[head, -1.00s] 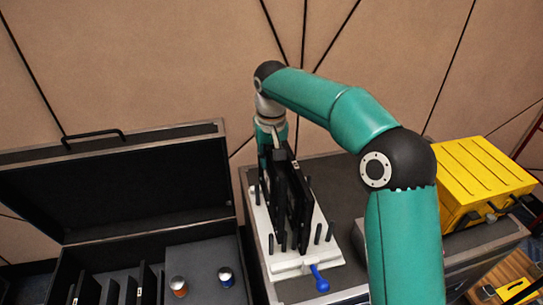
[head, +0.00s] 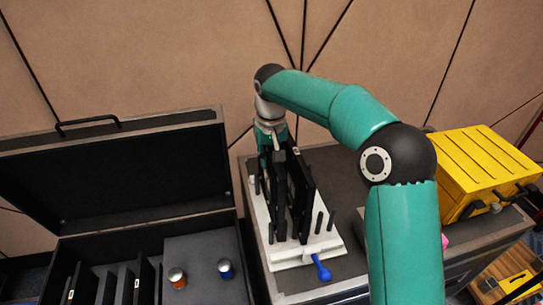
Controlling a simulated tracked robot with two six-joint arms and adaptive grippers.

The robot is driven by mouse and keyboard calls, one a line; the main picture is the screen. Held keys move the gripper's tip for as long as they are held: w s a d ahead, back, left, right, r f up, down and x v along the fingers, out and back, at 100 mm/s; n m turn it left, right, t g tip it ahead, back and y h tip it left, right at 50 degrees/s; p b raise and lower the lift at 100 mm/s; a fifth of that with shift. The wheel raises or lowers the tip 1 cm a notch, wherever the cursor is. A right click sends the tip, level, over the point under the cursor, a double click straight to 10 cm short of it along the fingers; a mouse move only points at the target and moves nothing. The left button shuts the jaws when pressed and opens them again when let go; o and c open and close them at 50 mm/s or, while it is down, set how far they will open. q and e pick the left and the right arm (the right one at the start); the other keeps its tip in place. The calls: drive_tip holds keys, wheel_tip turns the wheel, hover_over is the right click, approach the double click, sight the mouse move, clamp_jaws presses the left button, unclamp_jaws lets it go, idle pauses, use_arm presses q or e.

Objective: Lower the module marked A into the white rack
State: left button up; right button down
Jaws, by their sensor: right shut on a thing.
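The white rack (head: 262,231) stands on the dark case top near the middle, with black upright posts and a blue lever (head: 321,267) at its front. My right gripper (head: 279,195) comes down over the rack from the back and is shut on a black upright panel, the module (head: 301,196). The module stands upright at the rack, between the posts. Its lower edge is hard to make out, so I cannot tell how deep it sits. A small white mark shows near its top, but no letter A can be read. My left gripper is out of view.
An open black case (head: 110,185) on the left holds several upright black dividers or panels and two small capped cylinders (head: 177,278), (head: 225,268). A yellow box (head: 482,170) stands at the right. My right arm covers part of the case top.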

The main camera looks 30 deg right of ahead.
drive_tip(key=shift+f+b, duration=0.95)
drive_tip(key=shift+f, duration=0.55)
drive_tip(key=shift+f+b, duration=0.3)
drive_tip(key=shift+f, duration=0.25)
drive_tip(key=c, duration=0.6)
unclamp_jaws()
wheel_tip(320, 180, up, 8)
drive_tip(key=p, duration=0.7)
drive_tip(key=shift+p, duration=0.3)
drive_tip(key=shift+w, duration=0.1)
drive_tip(key=shift+r, duration=0.1)
